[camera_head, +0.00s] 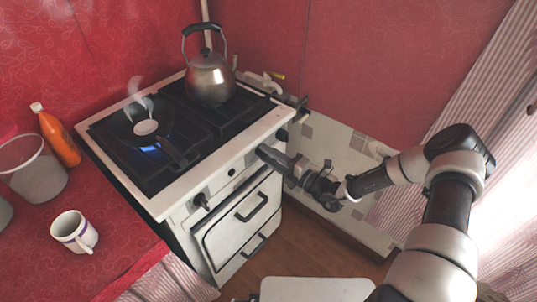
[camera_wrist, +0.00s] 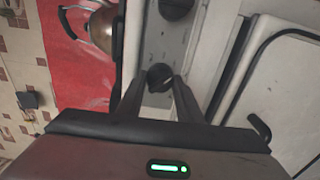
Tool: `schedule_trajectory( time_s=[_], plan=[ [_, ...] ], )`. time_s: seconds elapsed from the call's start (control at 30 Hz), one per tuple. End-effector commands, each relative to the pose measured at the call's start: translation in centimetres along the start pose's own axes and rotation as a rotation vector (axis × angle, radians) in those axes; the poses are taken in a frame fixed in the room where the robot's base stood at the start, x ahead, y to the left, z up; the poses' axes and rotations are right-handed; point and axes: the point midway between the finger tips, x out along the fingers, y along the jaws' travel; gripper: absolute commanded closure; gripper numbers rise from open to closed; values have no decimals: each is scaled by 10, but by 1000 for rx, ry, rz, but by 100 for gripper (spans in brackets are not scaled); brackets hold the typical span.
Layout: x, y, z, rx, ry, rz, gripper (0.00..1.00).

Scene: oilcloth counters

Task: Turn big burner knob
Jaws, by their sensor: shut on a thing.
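The white stove (camera_head: 160,207) has a front panel with dark round knobs. My gripper (camera_head: 264,152) reaches the panel from the right, at its right part. In the wrist view my gripper (camera_wrist: 160,82) has one finger on each side of a dark knob (camera_wrist: 160,76) and is shut on it. In the head view my gripper hides this knob. Another knob (camera_wrist: 175,8) is at the top of the wrist view. The head view shows a left knob (camera_head: 201,200), a small middle one (camera_head: 231,172) and one at the far right (camera_head: 283,135). I cannot tell which is the big burner knob.
A blue flame (camera_head: 150,149) burns under a steaming pan (camera_head: 140,120) at the stove's left. A metal kettle (camera_head: 211,80) stands at the back right. The oven door handle (camera_head: 251,207) sticks out below the panel. A mug (camera_head: 74,232) stands on the red counter (camera_head: 110,255).

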Motion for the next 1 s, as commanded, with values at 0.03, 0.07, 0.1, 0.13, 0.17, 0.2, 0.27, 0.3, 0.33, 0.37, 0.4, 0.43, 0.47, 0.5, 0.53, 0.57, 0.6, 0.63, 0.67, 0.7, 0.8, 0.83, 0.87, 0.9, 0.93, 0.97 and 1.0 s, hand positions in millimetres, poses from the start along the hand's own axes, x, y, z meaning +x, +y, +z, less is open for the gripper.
schedule_trajectory(
  time_s=[0.03,0.07,0.1,0.13,0.17,0.2,0.27,0.3,0.33,0.37,0.4,0.43,0.47,0.5,0.53,0.57,0.6,0.63,0.67,0.7,0.8,0.83,0.87,0.9,0.93,0.97,1.0],
  plan=[
    [-1,-1,-1,15,0,-3,90],
    [-1,-1,-1,21,0,-3,90],
    [-1,-1,-1,28,0,-3,90],
    [-1,-1,-1,33,1,-3,90],
    [-1,-1,-1,38,1,-3,90],
    [-1,-1,-1,42,1,-3,90],
    [-1,-1,-1,46,1,-3,90],
    [-1,-1,-1,48,1,-3,90],
    [-1,-1,-1,48,1,-3,90],
    [-1,-1,-1,49,1,-3,90],
    [-1,-1,-1,49,1,-3,90],
    [-1,-1,-1,49,1,-3,90],
    [-1,-1,-1,49,1,-3,90],
    [-1,-1,-1,49,1,-3,90],
    [-1,-1,-1,49,1,-3,90],
    [-1,-1,-1,49,1,-3,90],
    [-1,-1,-1,49,1,-3,90],
    [-1,-1,-1,48,1,-3,90],
    [-1,-1,-1,48,1,-3,62],
    [-1,-1,-1,48,1,-3,56],
    [0,-1,0,47,1,-2,49],
    [0,0,0,47,0,-1,49],
    [0,0,0,47,0,0,49],
    [0,0,0,46,0,1,49],
    [0,1,0,46,0,1,49],
    [0,1,0,46,0,2,49],
    [0,1,0,46,0,3,49]
  ],
)
